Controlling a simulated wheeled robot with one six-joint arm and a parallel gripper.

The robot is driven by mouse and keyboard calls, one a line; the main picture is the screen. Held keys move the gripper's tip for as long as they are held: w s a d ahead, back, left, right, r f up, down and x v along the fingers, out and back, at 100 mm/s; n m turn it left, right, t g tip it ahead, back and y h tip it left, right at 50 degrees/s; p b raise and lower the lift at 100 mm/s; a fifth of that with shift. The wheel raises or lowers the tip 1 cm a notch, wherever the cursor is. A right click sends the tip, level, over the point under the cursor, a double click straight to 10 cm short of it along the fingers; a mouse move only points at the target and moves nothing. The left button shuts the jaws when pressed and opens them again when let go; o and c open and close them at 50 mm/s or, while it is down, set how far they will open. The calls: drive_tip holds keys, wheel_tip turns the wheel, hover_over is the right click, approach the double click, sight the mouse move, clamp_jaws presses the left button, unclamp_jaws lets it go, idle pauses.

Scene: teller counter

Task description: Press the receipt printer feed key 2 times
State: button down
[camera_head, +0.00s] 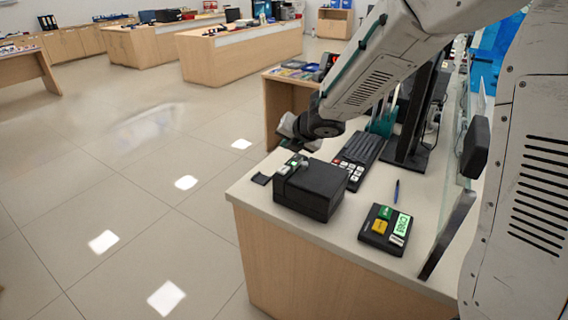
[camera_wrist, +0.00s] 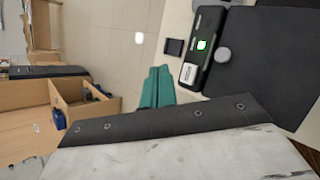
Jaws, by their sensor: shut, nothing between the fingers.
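The receipt printer (camera_head: 315,188) is a black box on the near left part of the counter. It fills the right of the wrist view (camera_wrist: 265,60). A small key with a green-and-white mark (camera_wrist: 202,44) shows on its strip, beside a white label (camera_wrist: 188,73) and a round grey knob (camera_wrist: 223,54). I cannot tell for sure which is the feed key. My gripper (camera_wrist: 157,72) shows as teal fingers, shut and empty, apart from the printer strip in the wrist view.
A keypad with green and yellow keys (camera_head: 380,228), a blue pen (camera_head: 396,191) and a keyboard (camera_head: 358,155) lie right of the printer. A dark monitor (camera_head: 412,120) and a clear screen stand behind. A small black pad (camera_head: 261,179) lies by the counter's left edge.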

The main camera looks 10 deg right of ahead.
drive_tip(key=s+d+r+m+g+h, duration=0.1)
drive_tip(key=s+d+r+m+h, duration=0.2)
drive_tip(key=s+d+r+m, duration=0.35)
drive_tip(key=s+d+r+m+h, duration=0.3)
drive_tip(key=s+d+m, duration=0.45)
drive_tip(key=m, duration=0.25)
drive_tip(key=s+a+m+g+y, duration=0.1)
drive_tip(key=s+a+m+g, duration=0.1)
drive_tip(key=s+m, duration=0.5)
drive_tip(key=s+a+m+g+y, duration=0.2)
drive_tip(key=s+m+g, duration=0.2)
drive_tip(key=s, duration=1.3)
drive_tip(key=m, duration=0.3)
drive_tip(key=shift+s+r, duration=0.2)
drive_tip(key=shift+s, duration=0.2)
